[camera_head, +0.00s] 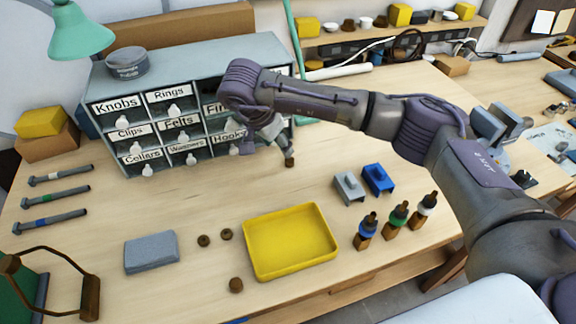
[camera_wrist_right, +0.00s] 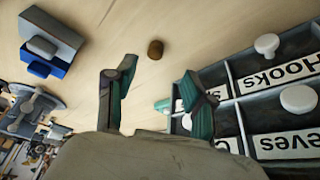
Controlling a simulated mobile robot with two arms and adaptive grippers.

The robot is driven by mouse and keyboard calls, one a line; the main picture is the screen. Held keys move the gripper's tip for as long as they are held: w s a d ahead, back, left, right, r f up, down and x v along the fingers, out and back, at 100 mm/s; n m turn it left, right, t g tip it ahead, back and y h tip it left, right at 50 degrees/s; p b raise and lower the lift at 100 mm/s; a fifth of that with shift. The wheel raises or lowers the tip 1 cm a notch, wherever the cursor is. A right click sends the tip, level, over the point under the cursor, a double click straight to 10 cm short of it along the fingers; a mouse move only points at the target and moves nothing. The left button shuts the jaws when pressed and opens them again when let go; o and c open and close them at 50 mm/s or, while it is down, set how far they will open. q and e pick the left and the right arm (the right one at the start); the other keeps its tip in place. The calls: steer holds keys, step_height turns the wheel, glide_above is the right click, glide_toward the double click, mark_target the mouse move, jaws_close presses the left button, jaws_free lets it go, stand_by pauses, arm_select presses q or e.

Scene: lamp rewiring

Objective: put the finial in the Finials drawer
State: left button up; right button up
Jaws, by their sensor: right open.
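A small brown piece (camera_head: 289,162), which may be the finial, stands on the table just in front of the drawer cabinet. It also shows in the right wrist view (camera_wrist_right: 155,49), beyond the fingertips and apart from them. My right gripper (camera_head: 272,138) is open and empty at the cabinet's right front; its spread fingers show in the right wrist view (camera_wrist_right: 158,82). The drawer whose label begins "Fin" (camera_head: 211,108) is in the top row, partly hidden by my right arm, and I cannot tell if it is shut. My left gripper is out of view.
The grey cabinet (camera_head: 190,72) has several labelled drawers with white knobs. A yellow tray (camera_head: 290,272), two dark rings (camera_head: 204,240), another brown piece (camera_head: 236,285), a grey block (camera_head: 151,252), blue and grey holders (camera_head: 378,179) and dropper bottles (camera_head: 398,215) lie nearer.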

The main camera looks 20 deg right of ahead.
mark_target(289, 160)
steer(key=shift+w+d+f, duration=0.1)
steer(key=shift+d+f, duration=0.05)
steer(key=shift+f, duration=0.1)
steer(key=p+x, duration=0.1)
steer(key=x, duration=0.1)
steer(key=p+x, duration=0.1)
steer(key=x, duration=0.1)
steer(key=p+x, duration=0.1)
steer(key=x, duration=0.1)
steer(key=shift+s+d, duration=0.25)
steer(key=shift+d, duration=0.05)
steer(key=shift+w+d+f, duration=0.15)
steer(key=shift+f, duration=0.4)
jaws_close()
steer(key=shift+r, duration=0.1)
